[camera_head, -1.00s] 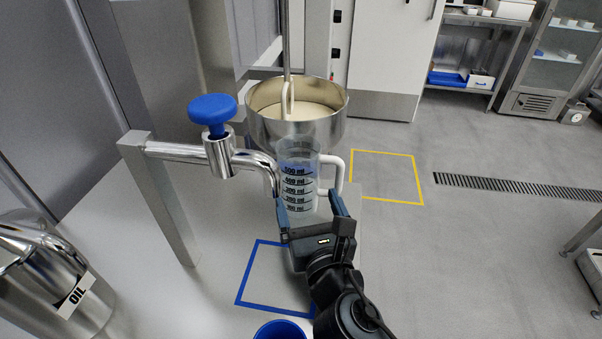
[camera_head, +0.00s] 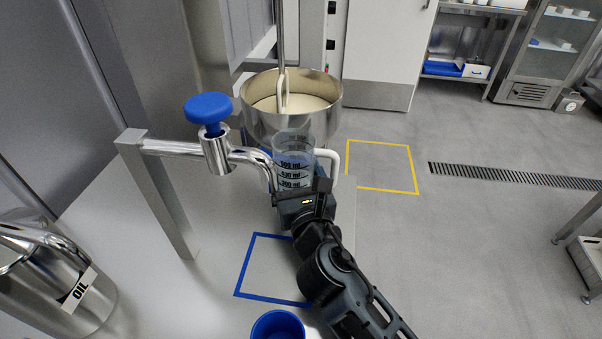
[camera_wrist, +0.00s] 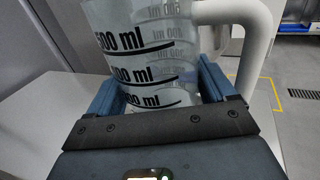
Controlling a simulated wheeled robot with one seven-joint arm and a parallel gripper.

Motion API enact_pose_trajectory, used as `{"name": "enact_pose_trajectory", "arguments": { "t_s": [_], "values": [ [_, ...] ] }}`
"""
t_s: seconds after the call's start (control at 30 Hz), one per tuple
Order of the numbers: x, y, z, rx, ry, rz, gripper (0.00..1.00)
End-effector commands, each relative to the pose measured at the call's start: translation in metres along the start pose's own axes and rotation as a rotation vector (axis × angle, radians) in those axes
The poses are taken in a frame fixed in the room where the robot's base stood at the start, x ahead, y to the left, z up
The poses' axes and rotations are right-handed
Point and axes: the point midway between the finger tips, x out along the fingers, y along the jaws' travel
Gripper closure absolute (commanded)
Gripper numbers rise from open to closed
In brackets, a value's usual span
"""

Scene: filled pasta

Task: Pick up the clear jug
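The clear jug (camera_head: 293,158), with black millilitre marks and a white handle at its right, stands upright on the pale worktop, just in front of the metal bowl. My gripper (camera_head: 300,190) is at the near side of the jug, low on its body. In the wrist view the jug (camera_wrist: 150,50) stands between the two blue fingers (camera_wrist: 163,85), which spread wide to either side of it. The fingers look open, close to the jug's sides; whether they touch it is unclear. The gripper hides the jug's base.
A chrome tap with a blue knob (camera_head: 208,107) is close left of the jug. The metal bowl (camera_head: 290,122) of pale contents is behind. A blue cup (camera_head: 277,325) and an oil container (camera_head: 55,285) are nearer. The blue-outlined square (camera_head: 245,265) looks clear.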

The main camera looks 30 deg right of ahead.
Motion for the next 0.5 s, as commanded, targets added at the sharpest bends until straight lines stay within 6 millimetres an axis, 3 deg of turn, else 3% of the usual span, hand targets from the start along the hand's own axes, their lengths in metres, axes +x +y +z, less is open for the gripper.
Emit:
{"name": "enact_pose_trajectory", "arguments": {
  "t_s": [0.2, 0.5],
  "values": [
    [-0.0002, 0.0001, 0.0, 0.0, 0.0, 0.0, 0.5],
    [-0.0001, 0.0001, 0.0024, 0.0, -0.001, 0.0, 0.51]
  ]
}}
